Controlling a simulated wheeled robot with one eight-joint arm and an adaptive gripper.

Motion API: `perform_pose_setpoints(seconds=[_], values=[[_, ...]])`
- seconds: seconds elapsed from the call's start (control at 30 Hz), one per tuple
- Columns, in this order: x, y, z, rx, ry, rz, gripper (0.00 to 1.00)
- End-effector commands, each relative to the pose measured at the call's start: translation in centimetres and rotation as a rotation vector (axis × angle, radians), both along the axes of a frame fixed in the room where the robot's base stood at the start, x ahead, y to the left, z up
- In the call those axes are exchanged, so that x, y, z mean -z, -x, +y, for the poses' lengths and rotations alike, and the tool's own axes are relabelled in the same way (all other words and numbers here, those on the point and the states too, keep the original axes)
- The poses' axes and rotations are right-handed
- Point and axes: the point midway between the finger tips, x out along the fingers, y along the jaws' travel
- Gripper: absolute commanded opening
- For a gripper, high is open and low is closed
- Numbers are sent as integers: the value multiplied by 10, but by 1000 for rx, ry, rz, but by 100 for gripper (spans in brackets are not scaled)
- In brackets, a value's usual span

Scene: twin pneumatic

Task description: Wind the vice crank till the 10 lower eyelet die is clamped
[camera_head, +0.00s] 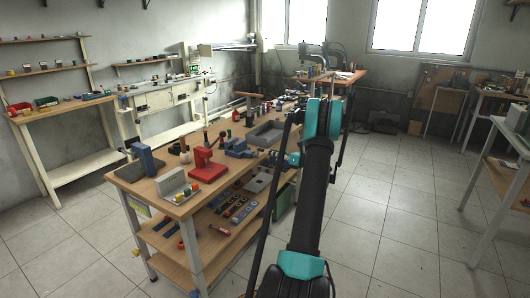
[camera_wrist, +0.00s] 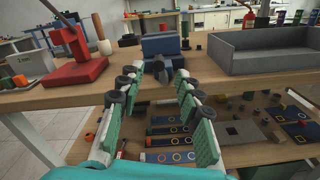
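The blue vice (camera_head: 236,146) stands on the wooden workbench; it also shows in the wrist view (camera_wrist: 161,44), straight ahead between my fingers. A dark part that may be its crank (camera_wrist: 163,66) shows on its near side, at the bench's front edge. My gripper (camera_wrist: 157,82) is open, with nothing visible between its fingers. It points at the vice from the near side, and the fingertips look close to the crank; I cannot tell whether they touch. In the head view my gripper (camera_head: 292,158) is beside the bench's right edge. I cannot make out the 10 lower eyelet die.
A red press (camera_wrist: 76,62) stands left of the vice, and a grey tray (camera_wrist: 262,52) stands right of it. The lower shelf (camera_wrist: 215,163) holds blue strips with rings and loose parts below my fingers. Open tiled floor (camera_head: 395,220) lies right of the bench.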

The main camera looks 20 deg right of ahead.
Motion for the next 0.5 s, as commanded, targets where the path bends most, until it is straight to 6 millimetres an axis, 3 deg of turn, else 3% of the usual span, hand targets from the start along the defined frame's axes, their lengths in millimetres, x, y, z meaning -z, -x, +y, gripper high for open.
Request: perform_pose_setpoints(seconds=[0.2, 0.5], values=[[0, 27, -22, 1, 0, 0, 35], [0, 38, -30, -1, 0, 0, 35]])
